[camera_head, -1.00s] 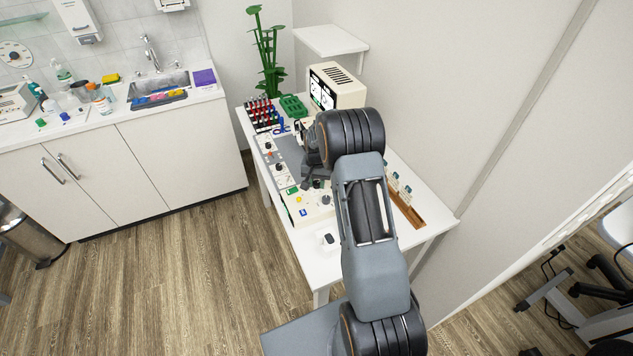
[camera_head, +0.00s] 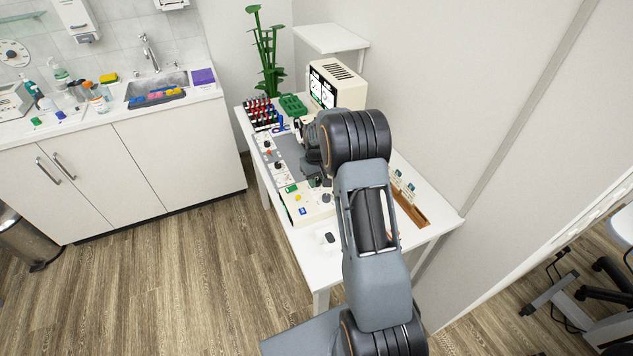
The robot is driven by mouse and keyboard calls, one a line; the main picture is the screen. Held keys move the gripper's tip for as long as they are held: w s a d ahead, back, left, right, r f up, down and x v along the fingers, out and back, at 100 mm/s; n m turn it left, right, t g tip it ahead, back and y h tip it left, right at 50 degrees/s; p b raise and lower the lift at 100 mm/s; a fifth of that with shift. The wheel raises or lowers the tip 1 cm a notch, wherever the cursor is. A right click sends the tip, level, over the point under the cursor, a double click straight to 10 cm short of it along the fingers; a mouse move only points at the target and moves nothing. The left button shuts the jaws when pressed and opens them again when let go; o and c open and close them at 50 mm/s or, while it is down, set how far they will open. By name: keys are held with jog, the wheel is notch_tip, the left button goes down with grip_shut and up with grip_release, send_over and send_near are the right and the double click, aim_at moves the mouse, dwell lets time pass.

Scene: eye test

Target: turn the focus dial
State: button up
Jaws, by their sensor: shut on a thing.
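My gripper (camera_head: 316,174) is over the table, at the right edge of the grey strip between the control boxes, pointing down. Its fingers are small, dark and partly hidden by my wrist. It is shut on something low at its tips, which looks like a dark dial. I cannot read any label to tell whether this is the focus dial. The cream control box (camera_head: 299,211) just in front carries a dark knob (camera_head: 326,198), a yellow button and a blue button. Another narrow panel (camera_head: 265,152) with dark knobs lies to the left.
A cream monitor unit (camera_head: 345,90) stands at the back. A rack of red-topped tubes (camera_head: 262,113) and a green tray (camera_head: 292,105) are at the back left. A wooden rack (camera_head: 411,210) is on the right. A small white block with a dark top (camera_head: 328,238) sits near the front edge.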

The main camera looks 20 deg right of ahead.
aim_at(317, 181)
jog(key=shift+n, duration=0.6)
jog(key=o, duration=0.9)
jog(key=shift+o, duration=0.2)
notch_tip(317, 181, up, 14)
jog(key=b, duration=0.1)
jog(key=shift+f, duration=0.1)
dwell(0.4)
